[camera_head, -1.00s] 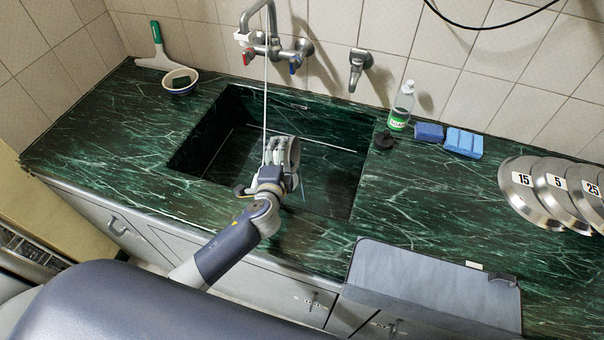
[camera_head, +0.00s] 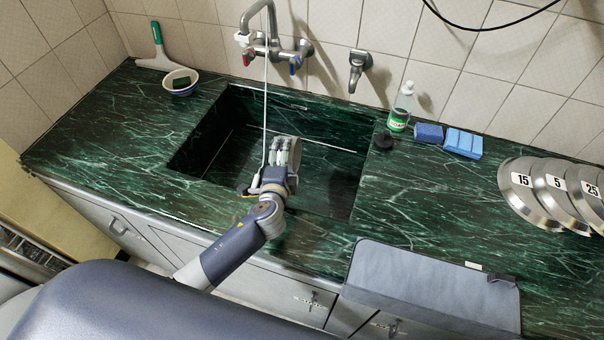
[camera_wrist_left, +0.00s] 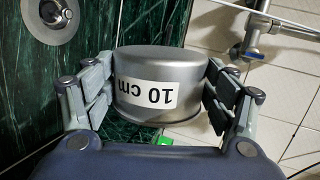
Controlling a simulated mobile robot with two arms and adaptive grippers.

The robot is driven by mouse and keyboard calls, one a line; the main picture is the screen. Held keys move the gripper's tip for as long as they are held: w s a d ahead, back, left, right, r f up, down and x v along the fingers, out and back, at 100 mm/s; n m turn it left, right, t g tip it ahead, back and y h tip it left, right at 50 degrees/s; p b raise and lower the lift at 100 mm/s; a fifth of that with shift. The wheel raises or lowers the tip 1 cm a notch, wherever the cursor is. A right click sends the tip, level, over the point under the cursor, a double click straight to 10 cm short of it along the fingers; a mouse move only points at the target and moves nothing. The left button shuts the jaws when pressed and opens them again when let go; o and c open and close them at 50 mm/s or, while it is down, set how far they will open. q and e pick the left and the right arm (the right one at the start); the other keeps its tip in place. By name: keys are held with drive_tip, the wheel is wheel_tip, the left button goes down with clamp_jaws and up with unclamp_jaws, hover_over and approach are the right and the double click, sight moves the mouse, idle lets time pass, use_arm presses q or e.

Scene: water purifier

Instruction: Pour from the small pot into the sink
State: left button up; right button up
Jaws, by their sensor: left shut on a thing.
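My left gripper (camera_head: 282,160) is over the sink (camera_head: 330,172), below the tap (camera_head: 262,40). It is shut on the small pot, a grey metal pot with a "10 cm" label, seen best in the left wrist view (camera_wrist_left: 150,72). Its fingers clasp both sides of the pot. In the head view the fingers hide most of the pot. In the wrist view the label is upside down and the pot looks tipped on its side. The sink drain (camera_wrist_left: 50,15) shows beside it. The pot's inside is hidden, and I see no liquid leaving it. My right gripper is out of view.
A thin white line runs down from the tap past my left gripper. A soap bottle (camera_head: 401,108), blue sponges (camera_head: 462,143) and round lids (camera_head: 528,193) stand right of the sink. A bowl (camera_head: 180,85) is at the left. A grey panel (camera_head: 430,283) is at the front edge.

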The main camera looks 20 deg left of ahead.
use_arm(q)
drive_tip(key=shift+s+a+r+n+h+p, duration=0.1)
drive_tip(key=shift+a+r+n+h+p, duration=0.2)
drive_tip(key=shift+a, duration=0.35)
drive_tip(key=shift+a+r+n+h+p, duration=0.1)
drive_tip(key=shift+a+r+n+p, duration=0.15)
drive_tip(key=shift+a+n+p, duration=0.3)
drive_tip(key=shift+a+f+n+h+b, duration=0.2)
drive_tip(key=shift+f+n+h+b, duration=0.25)
drive_tip(key=shift+f+b, duration=0.2)
drive_tip(key=shift+r, duration=0.15)
drive_tip(key=a+r+n+t+h+p, duration=0.2)
drive_tip(key=a+r+n+h+p, duration=0.2)
drive_tip(key=n, duration=0.6)
drive_tip(key=shift+s+a+r+h+p, duration=0.15)
drive_tip(key=shift+a+r+h+p, duration=0.25)
drive_tip(key=shift+a+r, duration=1.05)
